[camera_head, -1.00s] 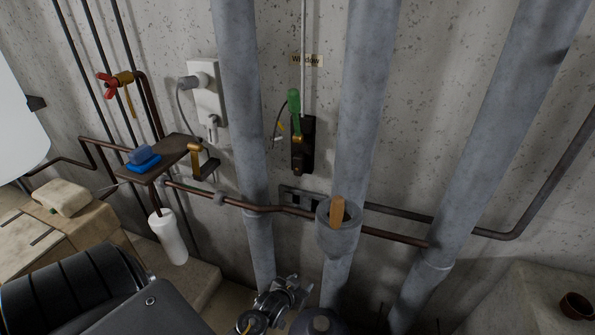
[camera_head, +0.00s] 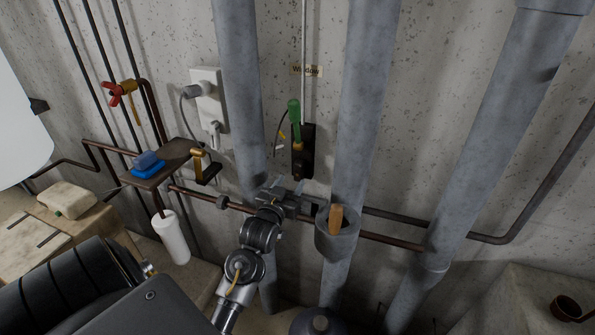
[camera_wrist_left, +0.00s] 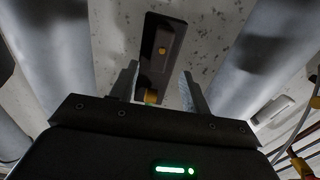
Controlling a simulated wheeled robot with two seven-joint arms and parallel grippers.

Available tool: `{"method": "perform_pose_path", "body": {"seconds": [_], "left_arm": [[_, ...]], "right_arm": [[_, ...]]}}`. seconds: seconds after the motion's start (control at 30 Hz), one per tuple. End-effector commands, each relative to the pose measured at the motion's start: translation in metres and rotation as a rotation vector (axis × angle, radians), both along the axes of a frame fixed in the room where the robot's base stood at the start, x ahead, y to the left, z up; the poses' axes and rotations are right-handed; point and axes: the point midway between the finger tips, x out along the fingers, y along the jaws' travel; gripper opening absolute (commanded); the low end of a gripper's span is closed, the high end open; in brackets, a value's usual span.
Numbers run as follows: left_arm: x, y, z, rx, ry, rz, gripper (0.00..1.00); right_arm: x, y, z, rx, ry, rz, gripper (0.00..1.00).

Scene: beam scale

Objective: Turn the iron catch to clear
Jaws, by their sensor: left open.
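A dark upright plate (camera_head: 308,152) is on the wall between two grey pipes, with a green-handled lever (camera_head: 294,112) pointing up and a dark piece at its lower left that may be the iron catch (camera_head: 297,168). My left gripper (camera_head: 288,192) is open and empty, just below the plate in the head view. In the left wrist view the plate (camera_wrist_left: 157,68) shows beyond and between the open fingers (camera_wrist_left: 160,88), with a brass piece (camera_wrist_left: 151,97) at its lower end. The catch's exact setting is unclear. My right gripper is not in view.
Thick grey pipes (camera_head: 362,110) flank the plate. A cup-like holder (camera_head: 337,240) with a wooden handle (camera_head: 335,219) is right of the gripper. A copper pipe (camera_head: 385,237) runs across behind. A small shelf (camera_head: 160,165) with a blue sponge (camera_head: 148,165) is to the left.

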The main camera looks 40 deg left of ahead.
Motion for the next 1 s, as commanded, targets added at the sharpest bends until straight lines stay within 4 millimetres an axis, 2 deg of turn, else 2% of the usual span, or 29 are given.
{"method": "perform_pose_path", "body": {"seconds": [0.1, 0.3, 0.5, 0.77, 1.0], "left_arm": [[0.022, 0.008, 0.003, -0.001, 0.0, 0.001, 0.47], [0.048, 0.018, 0.001, 0.0, 0.001, 0.002, 0.47], [0.059, 0.021, 0.0, 0.0, 0.001, 0.002, 0.47], [0.06, 0.021, 0.0, 0.0, 0.001, 0.001, 0.47], [0.06, 0.021, 0.0, 0.0, 0.001, 0.001, 0.16]], "right_arm": [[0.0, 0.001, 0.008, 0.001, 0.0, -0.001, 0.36], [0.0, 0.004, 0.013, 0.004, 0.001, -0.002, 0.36], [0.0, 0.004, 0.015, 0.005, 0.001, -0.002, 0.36], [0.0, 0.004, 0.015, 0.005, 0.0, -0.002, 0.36], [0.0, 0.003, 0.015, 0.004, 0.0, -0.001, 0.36]]}}
